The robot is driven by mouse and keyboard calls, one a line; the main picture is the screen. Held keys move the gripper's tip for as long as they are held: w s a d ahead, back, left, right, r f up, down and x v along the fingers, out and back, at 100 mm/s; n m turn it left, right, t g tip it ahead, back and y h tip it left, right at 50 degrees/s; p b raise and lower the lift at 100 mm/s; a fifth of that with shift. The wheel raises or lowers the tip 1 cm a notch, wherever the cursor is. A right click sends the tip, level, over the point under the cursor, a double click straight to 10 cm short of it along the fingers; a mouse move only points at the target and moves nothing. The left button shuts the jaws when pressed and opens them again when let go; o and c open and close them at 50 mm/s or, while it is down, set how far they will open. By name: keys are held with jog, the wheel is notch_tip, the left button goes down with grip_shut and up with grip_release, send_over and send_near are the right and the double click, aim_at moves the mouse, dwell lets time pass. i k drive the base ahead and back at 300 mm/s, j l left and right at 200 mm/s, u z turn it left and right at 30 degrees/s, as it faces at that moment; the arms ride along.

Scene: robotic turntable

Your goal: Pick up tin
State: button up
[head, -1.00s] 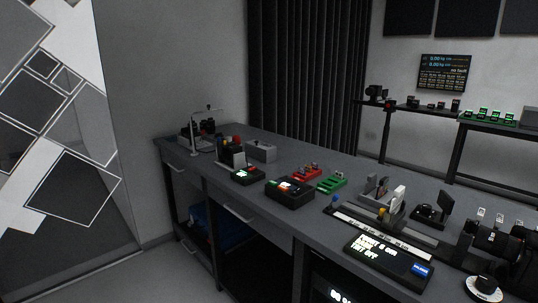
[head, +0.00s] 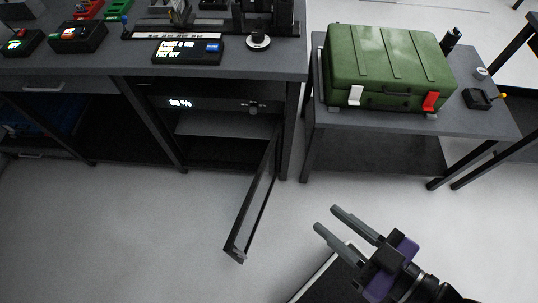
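I cannot make out a tin for certain in the head view. My gripper (head: 334,219) is at the lower right, above the floor. Its two grey fingers are spread apart with nothing between them. It is apart from both tables. A large green ribbed case (head: 388,62) sits closed on the right table, with a white latch and a red latch on its front.
An open door (head: 254,200) juts out below the left workbench (head: 105,66), beside a cabinet with a lit display (head: 181,103). Devices stand along the bench top. The right table (head: 330,117) also holds a small black device (head: 477,98). Pale floor (head: 120,230) lies clear at lower left.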

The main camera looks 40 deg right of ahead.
aim_at(480, 73)
jog(key=k+l, duration=0.15)
jog(key=k, duration=0.65)
jog(key=z, duration=1.6)
jog(key=i+l+u, duration=0.2)
jog(key=i+l, duration=0.25)
jog(key=i+l+u, duration=0.2)
jog(key=i+l, duration=0.2)
jog(key=i+l+u, duration=0.2)
jog(key=i+l, duration=0.2)
jog(key=l, duration=0.3)
